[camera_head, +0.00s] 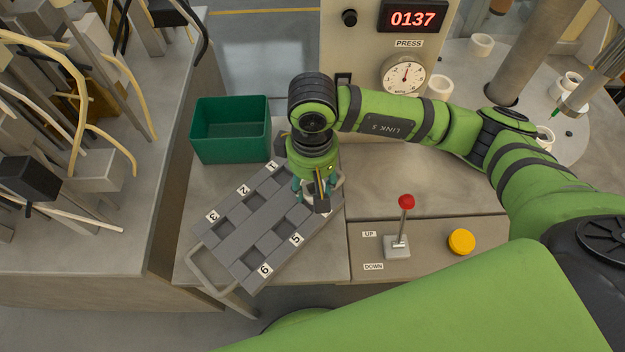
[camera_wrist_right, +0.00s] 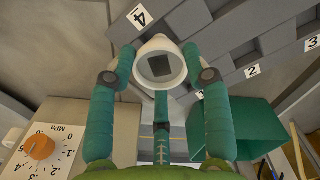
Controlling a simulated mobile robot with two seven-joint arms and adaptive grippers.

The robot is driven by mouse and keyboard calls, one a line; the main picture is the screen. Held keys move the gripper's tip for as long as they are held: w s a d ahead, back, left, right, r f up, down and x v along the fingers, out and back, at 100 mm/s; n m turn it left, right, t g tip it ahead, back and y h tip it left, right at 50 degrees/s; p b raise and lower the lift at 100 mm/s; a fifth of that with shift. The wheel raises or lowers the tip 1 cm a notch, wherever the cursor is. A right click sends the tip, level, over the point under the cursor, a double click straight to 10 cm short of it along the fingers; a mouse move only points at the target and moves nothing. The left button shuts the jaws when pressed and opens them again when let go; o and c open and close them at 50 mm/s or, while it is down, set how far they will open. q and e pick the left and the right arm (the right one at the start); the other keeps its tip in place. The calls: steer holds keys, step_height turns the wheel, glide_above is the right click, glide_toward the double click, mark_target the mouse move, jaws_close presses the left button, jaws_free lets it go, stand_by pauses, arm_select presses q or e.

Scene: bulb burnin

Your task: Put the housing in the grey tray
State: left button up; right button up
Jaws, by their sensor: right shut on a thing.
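The grey tray (camera_head: 232,226) lies tilted on the bench, with numbered labels along both sides of its square pockets. It also shows in the wrist view (camera_wrist_right: 195,20). My right gripper (camera_head: 319,196) points down over the tray's upper right end, by pockets 1 and 4. In the head view the gripper mostly hides the housing. Whether it touches the tray I cannot tell. My left gripper is not in view.
A green bin (camera_head: 231,140) stands behind the tray. A red-knobbed lever (camera_head: 398,243) and a yellow button (camera_head: 461,241) are at right. The press (camera_head: 350,55) stands behind, reading 0137. White parts (camera_head: 482,44) stand on the round table. Cables and posts fill the left bench.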

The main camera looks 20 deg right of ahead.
steer(key=shift+s+f, duration=0.1)
steer(key=shift+f, duration=0.7)
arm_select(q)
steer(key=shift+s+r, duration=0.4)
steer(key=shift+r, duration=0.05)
arm_select(e)
steer(key=shift+f, duration=0.1)
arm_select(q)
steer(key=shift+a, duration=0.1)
arm_select(e)
steer(key=shift+f, duration=0.2)
steer(key=o, duration=0.9)
steer(key=shift+r, duration=0.1)
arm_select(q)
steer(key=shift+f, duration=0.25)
arm_select(e)
steer(key=shift+o, duration=0.2)
